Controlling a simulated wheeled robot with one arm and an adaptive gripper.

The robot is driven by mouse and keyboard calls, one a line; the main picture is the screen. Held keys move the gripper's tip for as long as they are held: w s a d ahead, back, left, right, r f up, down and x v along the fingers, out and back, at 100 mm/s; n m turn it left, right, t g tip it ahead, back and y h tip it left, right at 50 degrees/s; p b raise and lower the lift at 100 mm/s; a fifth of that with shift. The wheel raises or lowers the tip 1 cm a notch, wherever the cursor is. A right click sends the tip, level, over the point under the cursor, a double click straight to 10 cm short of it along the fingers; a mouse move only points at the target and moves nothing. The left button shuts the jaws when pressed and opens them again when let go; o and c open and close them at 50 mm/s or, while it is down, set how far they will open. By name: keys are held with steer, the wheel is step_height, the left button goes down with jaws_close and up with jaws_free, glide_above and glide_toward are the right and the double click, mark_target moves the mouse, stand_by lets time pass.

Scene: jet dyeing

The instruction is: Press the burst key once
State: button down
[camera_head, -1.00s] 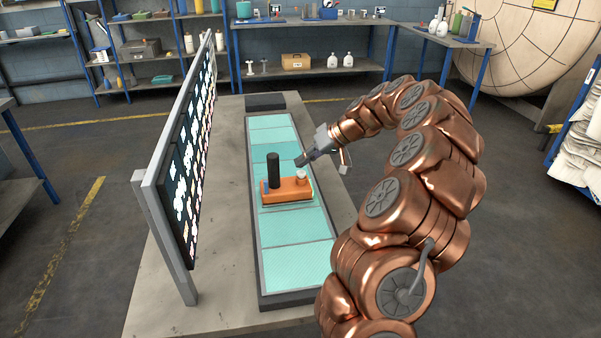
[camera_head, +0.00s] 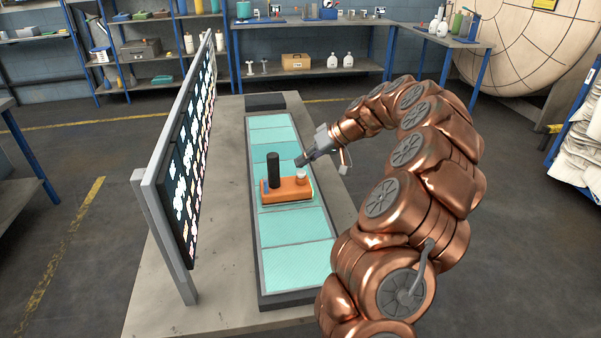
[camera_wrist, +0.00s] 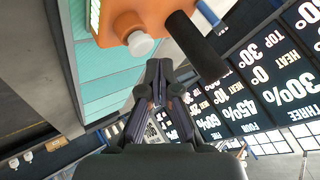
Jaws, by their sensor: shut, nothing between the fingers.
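An orange box (camera_head: 287,190) sits on the teal panelled strip (camera_head: 302,226) of the table. It carries a black upright cylinder (camera_head: 273,170) and a small white round button (camera_head: 302,175) at its right end. No label for a burst key is readable. My gripper (camera_head: 299,162) is just behind and above the white button, pointing down and left, and appears apart from it. In the wrist view my gripper (camera_wrist: 158,72) is shut and empty. There the white button (camera_wrist: 140,44) lies just beyond the fingertips, with the black cylinder (camera_wrist: 196,44) beside it.
A large display board (camera_head: 185,160) with lit text stands along the table's left side, also in the wrist view (camera_wrist: 262,84). The grey table top (camera_head: 215,255) is bare between board and strip. Shelves (camera_head: 310,68) stand far behind.

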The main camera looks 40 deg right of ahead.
mark_target(303, 172)
steer(key=shift+f+b, duration=0.95)
steer(key=shift+b, duration=0.15)
stand_by(0.8)
steer(key=shift+r, duration=0.1)
stand_by(0.3)
steer(key=shift+r, duration=0.9)
steer(key=shift+r, duration=0.1)
steer(key=shift+r+p, duration=0.45)
steer(key=shift+r, duration=2)
